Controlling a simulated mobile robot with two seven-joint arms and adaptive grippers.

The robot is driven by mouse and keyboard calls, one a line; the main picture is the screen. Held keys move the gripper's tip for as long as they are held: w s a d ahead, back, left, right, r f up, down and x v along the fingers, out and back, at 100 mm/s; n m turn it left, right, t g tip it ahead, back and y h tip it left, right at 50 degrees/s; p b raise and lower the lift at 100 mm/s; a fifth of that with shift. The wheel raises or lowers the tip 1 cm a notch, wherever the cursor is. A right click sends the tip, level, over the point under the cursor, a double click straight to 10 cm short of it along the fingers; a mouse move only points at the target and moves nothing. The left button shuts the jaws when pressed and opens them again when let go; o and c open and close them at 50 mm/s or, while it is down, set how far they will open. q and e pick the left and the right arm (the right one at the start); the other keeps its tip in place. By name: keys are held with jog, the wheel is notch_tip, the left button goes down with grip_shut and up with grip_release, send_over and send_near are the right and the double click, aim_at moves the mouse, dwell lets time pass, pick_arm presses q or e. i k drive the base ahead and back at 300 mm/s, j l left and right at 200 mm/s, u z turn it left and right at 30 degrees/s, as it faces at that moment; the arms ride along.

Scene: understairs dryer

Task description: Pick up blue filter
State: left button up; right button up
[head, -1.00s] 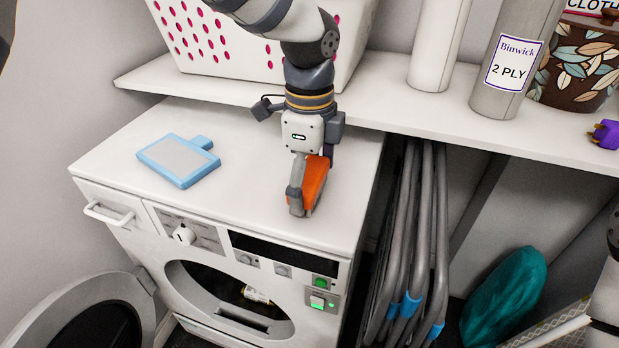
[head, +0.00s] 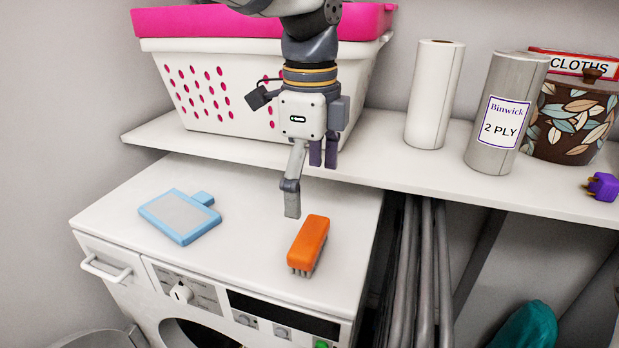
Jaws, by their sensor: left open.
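The blue filter (head: 180,216) lies flat on the left part of the dryer top (head: 250,262). It has a light blue frame, a grey panel and a small tab at its upper right. My left gripper (head: 308,185) is open and empty, pointing down above the dryer top, to the right of the filter and apart from it. An orange brush (head: 308,244) lies on the dryer top just below and right of the gripper, bristles toward the front. My right gripper is not in view.
A shelf (head: 400,165) behind holds a white basket (head: 210,92) with a pink top, two rolls, a leaf-patterned pot (head: 572,120) and a purple plug (head: 602,187). Grey folded tubes (head: 425,270) stand right of the dryer. The dryer top between filter and brush is clear.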

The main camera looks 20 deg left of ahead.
aim_at(183, 218)
jog(key=k, duration=1)
